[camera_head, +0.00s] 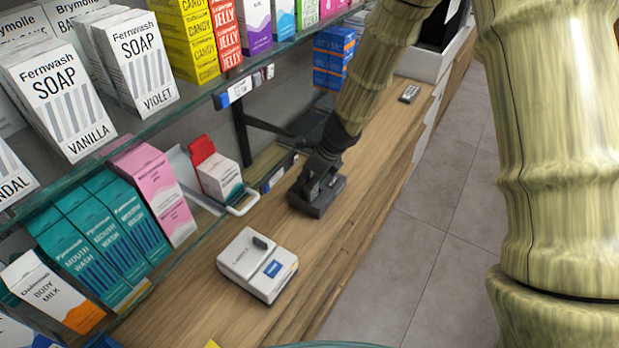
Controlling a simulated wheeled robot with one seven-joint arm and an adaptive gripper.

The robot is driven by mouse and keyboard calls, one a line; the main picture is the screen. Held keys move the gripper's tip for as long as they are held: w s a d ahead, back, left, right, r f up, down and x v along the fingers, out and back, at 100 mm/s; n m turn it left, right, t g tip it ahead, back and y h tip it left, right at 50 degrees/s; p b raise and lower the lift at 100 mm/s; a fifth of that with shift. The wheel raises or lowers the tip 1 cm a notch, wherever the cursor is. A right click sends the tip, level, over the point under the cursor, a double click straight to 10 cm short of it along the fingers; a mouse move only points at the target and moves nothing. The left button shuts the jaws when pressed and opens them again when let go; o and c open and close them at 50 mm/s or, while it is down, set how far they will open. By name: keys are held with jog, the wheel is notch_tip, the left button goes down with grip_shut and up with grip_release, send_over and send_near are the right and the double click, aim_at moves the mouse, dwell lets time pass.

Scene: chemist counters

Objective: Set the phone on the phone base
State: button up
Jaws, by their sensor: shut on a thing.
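My gripper (319,177) reaches down to the wooden counter in the middle of the view. It is shut on a small dark thing that looks like the phone; the fingers and the dark colour hide most of it. A low dark grey block, which looks like the phone base (323,206), sits on the counter directly under my fingertips. The held phone is at or just above the base; I cannot tell whether it touches or is seated.
A white box-like device (250,284) with a blue label stands on the counter nearer the camera. A small grey keypad device (409,93) lies at the far end. A white and red carton (219,178) and glass shelves of boxes line the left. Floor is at right.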

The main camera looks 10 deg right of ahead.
jog(key=shift+r+p, duration=0.6)
dwell(0.7)
jog(key=shift+f+b, duration=0.7)
jog(key=shift+f, duration=0.2)
dwell(0.6)
jog(key=shift+r+p, duration=0.85)
jog(key=shift+p, duration=0.25)
dwell(0.7)
jog(key=shift+f+b, duration=0.7)
jog(key=shift+f, duration=0.1)
dwell(0.7)
jog(key=o, duration=0.9)
jog(key=shift+r, duration=0.1)
jog(key=shift+p+v, duration=3.4)
jog(key=shift+v, duration=2.05)
